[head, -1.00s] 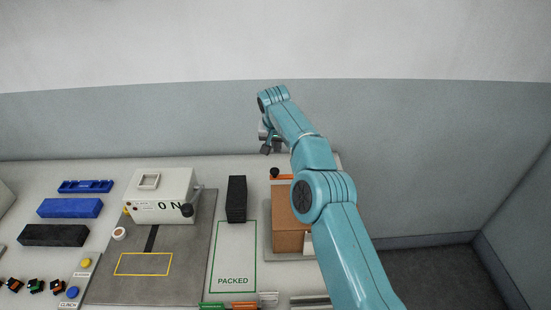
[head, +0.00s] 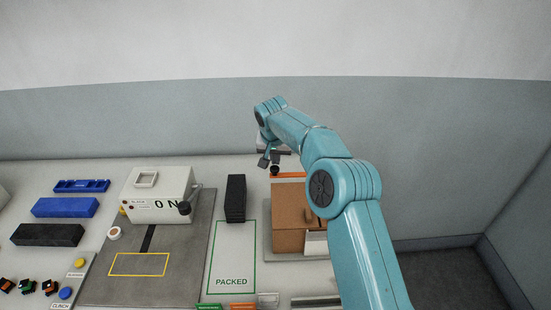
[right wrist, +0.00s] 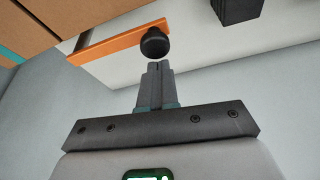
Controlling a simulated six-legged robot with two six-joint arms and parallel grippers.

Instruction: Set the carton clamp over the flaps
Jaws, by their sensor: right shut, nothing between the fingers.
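The carton (head: 290,240) is a brown box on a grey plate at the right of the bench, partly hidden by my right arm. The clamp, an orange bar (head: 288,175) with a black knob (head: 275,171), lies at the carton's far edge. In the right wrist view the orange bar (right wrist: 115,42) runs beside brown cardboard, with the round black knob (right wrist: 154,44) at its end. My right gripper (head: 265,161) is shut and empty. In the wrist view its closed fingertips (right wrist: 156,66) point at the knob, very close; contact is unclear. My left gripper is out of view.
A white machine (head: 160,195) with a lever stands left on a grey mat. A black block (head: 236,198) stands behind the green PACKED outline (head: 232,265), which is bare inside. Blue and black trays lie further left. A wall rises behind the bench.

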